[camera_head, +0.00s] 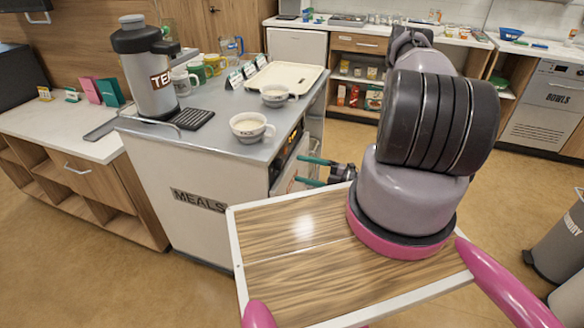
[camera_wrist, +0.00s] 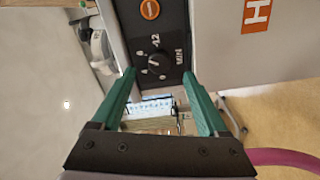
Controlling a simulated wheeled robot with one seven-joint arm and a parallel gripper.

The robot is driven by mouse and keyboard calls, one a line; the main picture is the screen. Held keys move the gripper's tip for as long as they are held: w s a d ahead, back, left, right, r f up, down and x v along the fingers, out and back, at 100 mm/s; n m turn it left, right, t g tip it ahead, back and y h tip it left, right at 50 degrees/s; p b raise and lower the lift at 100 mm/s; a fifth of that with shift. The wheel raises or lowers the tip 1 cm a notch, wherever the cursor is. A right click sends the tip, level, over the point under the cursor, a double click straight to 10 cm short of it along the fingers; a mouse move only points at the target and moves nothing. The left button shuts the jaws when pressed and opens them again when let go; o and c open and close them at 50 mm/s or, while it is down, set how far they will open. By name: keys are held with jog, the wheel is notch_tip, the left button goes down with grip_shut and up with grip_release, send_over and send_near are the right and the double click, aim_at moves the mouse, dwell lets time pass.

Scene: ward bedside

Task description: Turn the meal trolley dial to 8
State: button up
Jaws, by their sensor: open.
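The meal trolley (camera_head: 185,175) is a white cart with a grey top and a MEALS label. Its dark control panel (camera_head: 286,152) is on the right side. In the wrist view the dial (camera_wrist: 157,60) is a dark round knob with white marks on the black panel, with a 12 and a MIN label beside it. I cannot read its pointer setting. My gripper (camera_head: 298,170) has two teal fingers pointing at the panel. In the wrist view my gripper (camera_wrist: 159,74) is open and empty, fingers spread to either side of the dial's line, apparently short of the knob.
Two bowl-like cups (camera_head: 252,127), a cream tray (camera_head: 285,76) and a TEA urn (camera_head: 150,75) stand on the trolley. A counter (camera_head: 60,125) stands at left. The floor right of the trolley is open.

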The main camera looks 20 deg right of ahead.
jog(key=shift+v, duration=2.6)
jog(key=w+a+r+n+g+h, duration=0.15)
jog(key=r+n+g, duration=0.45)
jog(key=r+n, duration=0.65)
jog(key=a+r+n+g+h, duration=0.15)
jog(key=r+n+g, duration=0.45)
jog(key=r+n, duration=0.6)
jog(key=s+r+n+t+h, duration=0.4)
jog(key=r+n, duration=0.5)
jog(key=r, duration=0.4)
jog(key=s+r+n+t+h, duration=0.4)
jog(key=r+n, duration=0.4)
jog(key=r, duration=0.4)
jog(key=shift+s+a+r+n+t+h, duration=0.35)
jog(key=shift+s+a+h, duration=0.1)
jog(key=shift+s+h, duration=0.45)
jog(key=shift+c, duration=0.4)
